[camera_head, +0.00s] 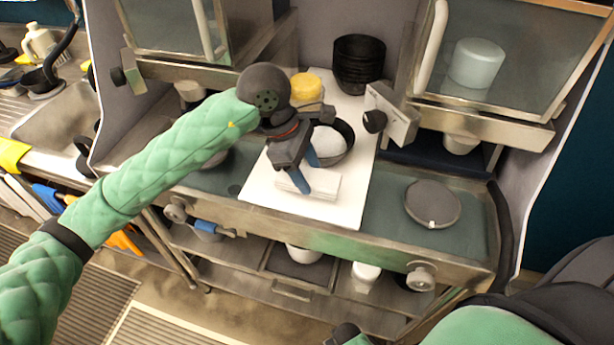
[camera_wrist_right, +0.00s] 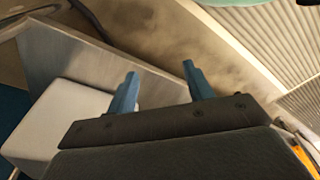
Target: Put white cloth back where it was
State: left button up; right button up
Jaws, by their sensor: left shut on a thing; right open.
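The white cloth (camera_head: 322,187) is a folded, flat pad at the front of the white board (camera_head: 345,215) on the counter. My left gripper (camera_head: 306,172) points down at the cloth with its blue fingers and is shut on it. Part of the cloth is hidden behind the fingers. From this angle I cannot tell whether the cloth touches the board or is just above it.
Behind the cloth stand a dark bowl with white contents (camera_head: 329,142), a yellow container (camera_head: 306,86) and stacked black bowls (camera_head: 358,62). A round grey lid (camera_head: 433,203) lies on the counter at right. Glass-fronted dispensers flank the board. A sink (camera_head: 60,118) is at far left.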

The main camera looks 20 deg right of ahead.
pick_arm(q)
jog(key=shift+f+p, duration=0.7)
jog(key=shift+f, duration=1.1)
jog(key=o, duration=0.6)
pick_arm(e)
jog(key=f, duration=0.2)
jog(key=d+f, duration=0.1)
jog(key=shift+s+f, duration=0.3)
jog(key=shift+s, duration=0.1)
pick_arm(q)
jog(key=shift+r, duration=0.15)
jog(key=shift+w+a+r+b, duration=0.1)
jog(key=shift+a+r+b, duration=0.1)
jog(key=shift+b, duration=0.15)
jog(key=b+v, duration=0.3)
jog(key=v, duration=0.3)
jog(key=shift+w+r, duration=0.1)
jog(key=shift+r, duration=0.15)
jog(key=b+v, duration=0.1)
jog(key=v, duration=0.3)
jog(key=shift+a+r+b, duration=0.15)
jog(key=shift+r+b, duration=0.2)
pick_arm(e)
jog(key=w+a+r, duration=0.1)
jog(key=r, duration=0.7)
jog(key=w+a+r, duration=0.2)
jog(key=r, duration=0.6)
jog(key=shift+w+a, duration=0.15)
jog(key=shift+w, duration=0.15)
jog(key=shift+s+f, duration=0.1)
